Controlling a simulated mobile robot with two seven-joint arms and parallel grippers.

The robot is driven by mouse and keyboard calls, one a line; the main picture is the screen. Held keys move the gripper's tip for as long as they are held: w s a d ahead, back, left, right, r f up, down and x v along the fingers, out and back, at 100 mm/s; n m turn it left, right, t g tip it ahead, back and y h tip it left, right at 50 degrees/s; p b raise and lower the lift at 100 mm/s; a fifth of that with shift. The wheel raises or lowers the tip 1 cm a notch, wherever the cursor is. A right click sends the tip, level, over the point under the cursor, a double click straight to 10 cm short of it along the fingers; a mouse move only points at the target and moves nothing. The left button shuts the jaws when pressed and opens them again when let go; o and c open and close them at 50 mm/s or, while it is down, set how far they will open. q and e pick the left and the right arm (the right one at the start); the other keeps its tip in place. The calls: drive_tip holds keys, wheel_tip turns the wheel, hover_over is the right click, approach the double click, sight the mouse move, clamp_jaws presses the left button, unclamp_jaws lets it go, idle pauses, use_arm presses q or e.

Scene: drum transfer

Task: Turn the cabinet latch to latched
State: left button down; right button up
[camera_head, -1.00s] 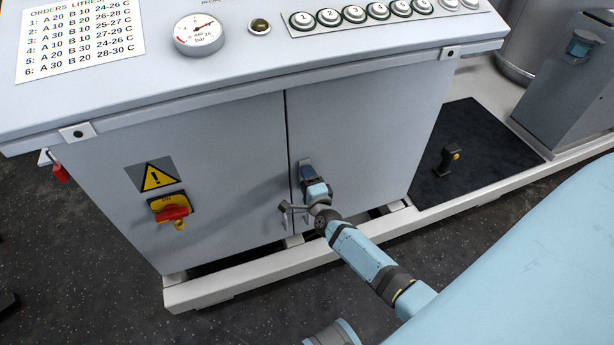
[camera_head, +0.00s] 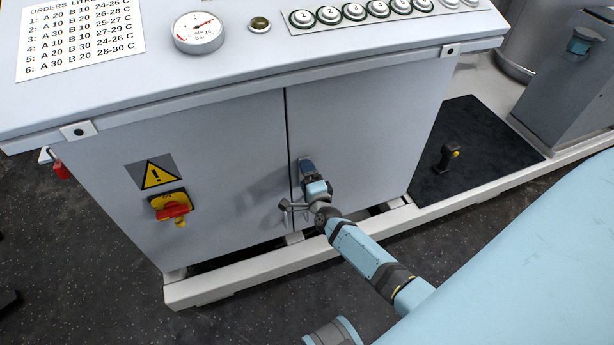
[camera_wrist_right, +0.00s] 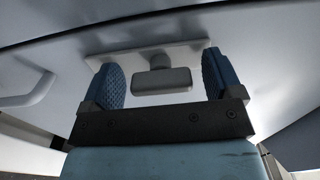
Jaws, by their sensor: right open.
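The grey cabinet (camera_head: 230,150) has two doors that meet at a vertical seam. My right gripper (camera_head: 305,168) is at this seam, close to the door front, and hides the latch in the head view. In the right wrist view, the latch (camera_wrist_right: 160,81) is a grey bar-shaped handle on a pale plate (camera_wrist_right: 110,62). It lies crosswise between the two blue ribbed fingertips of my open right gripper (camera_wrist_right: 163,78). Gaps show between the latch and both fingers. Whether it is latched cannot be told. My left gripper is not in view.
A red and yellow switch (camera_head: 172,207) sits on the left door under a warning sign (camera_head: 157,173). The console top (camera_head: 240,65) overhangs the doors. A white base rail (camera_head: 240,279) runs below. A black mat (camera_head: 480,150) lies to the right.

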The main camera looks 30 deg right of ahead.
use_arm(q)
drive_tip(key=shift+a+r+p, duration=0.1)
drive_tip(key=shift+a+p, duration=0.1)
drive_tip(key=shift+p, duration=0.85)
use_arm(e)
drive_tip(key=v, duration=1.3)
drive_tip(key=shift+s+a, duration=0.15)
drive_tip(key=shift+s, duration=0.2)
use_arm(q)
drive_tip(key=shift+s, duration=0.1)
use_arm(e)
drive_tip(key=shift+r, duration=0.1)
